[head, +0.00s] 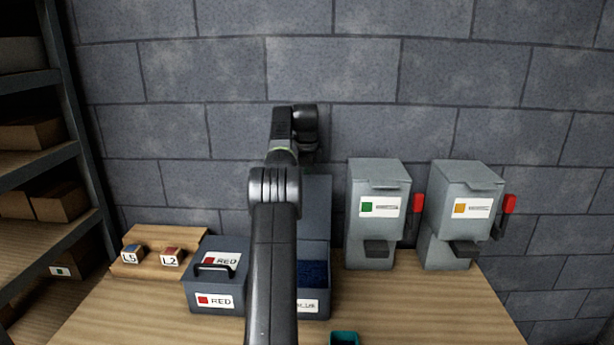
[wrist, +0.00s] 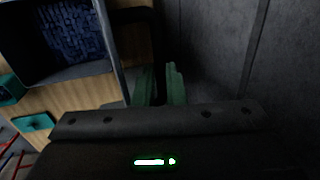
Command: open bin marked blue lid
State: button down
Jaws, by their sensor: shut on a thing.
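The bin marked BLUE (head: 311,304) stands on the table, partly behind my arm in the head view. Its lid (head: 317,208) stands raised, about upright, at the back of the bin near the wall. Blue pieces (head: 313,272) show inside the open bin; they also show at the upper left of the wrist view (wrist: 75,30). My gripper (wrist: 160,84) has its greenish fingers shut on the dark lid handle (wrist: 155,45). In the head view my arm hides the gripper and the handle.
A closed bin marked RED (head: 215,302) stands to the left, beside a wooden rack (head: 156,246) with small labelled blocks. A teal container (head: 344,338) sits at the front. The right front table is clear.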

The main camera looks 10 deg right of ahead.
jog(key=shift+s+f, duration=0.1)
jog(key=shift+f, duration=0.45)
jog(key=c, duration=1.6)
grip_release()
jog(key=shift+o, duration=0.6)
jog(key=shift+w, duration=0.2)
jog(key=shift+r, duration=0.3)
jog(key=shift+s, duration=0.1)
